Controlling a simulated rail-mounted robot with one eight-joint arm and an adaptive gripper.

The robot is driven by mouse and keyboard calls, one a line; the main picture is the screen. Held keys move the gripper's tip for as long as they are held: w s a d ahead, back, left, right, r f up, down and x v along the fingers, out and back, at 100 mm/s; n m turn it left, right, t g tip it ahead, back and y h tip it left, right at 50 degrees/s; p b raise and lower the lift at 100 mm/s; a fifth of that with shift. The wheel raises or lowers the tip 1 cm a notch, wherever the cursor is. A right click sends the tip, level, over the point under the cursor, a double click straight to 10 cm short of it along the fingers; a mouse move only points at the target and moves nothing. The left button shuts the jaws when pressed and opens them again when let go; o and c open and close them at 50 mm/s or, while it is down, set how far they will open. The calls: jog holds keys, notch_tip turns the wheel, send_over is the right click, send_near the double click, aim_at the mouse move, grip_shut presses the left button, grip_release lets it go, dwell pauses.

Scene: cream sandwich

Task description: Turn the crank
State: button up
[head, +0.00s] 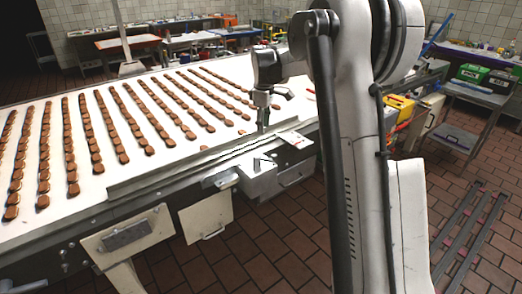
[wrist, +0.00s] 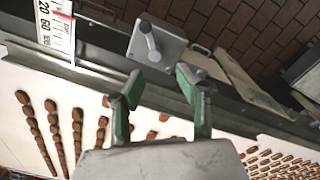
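The crank (wrist: 149,40) is a small grey handle with a rounded knob on a square metal plate, at the top middle of the wrist view. In the head view the crank (head: 259,162) sits on a metal box at the conveyor's near side, small and hard to make out. My gripper (wrist: 159,80) has two green-padded fingers, spread apart with nothing between them. The fingertips lie just below the crank in the wrist view, and contact is not visible. In the head view my gripper (head: 263,122) points down above the conveyor's edge, behind the crank box.
The white conveyor (head: 150,155) carries rows of brown biscuits and has a raised metal rail (head: 180,172) along its near edge. A scale with numbers and a red mark (wrist: 58,28) stands beside the crank. A green crate (head: 472,73) is on a side cart at right.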

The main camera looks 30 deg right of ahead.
aim_at(265, 158)
jog(key=shift+n, duration=0.3)
jog(key=f, duration=0.5)
jog(key=w+d+f+p, duration=0.1)
jog(key=f, duration=0.4)
jog(key=f+p, duration=0.1)
jog(key=f, duration=0.4)
jog(key=shift+w+d+f, duration=0.2)
jog(key=shift+w+d, duration=0.2)
grip_shut()
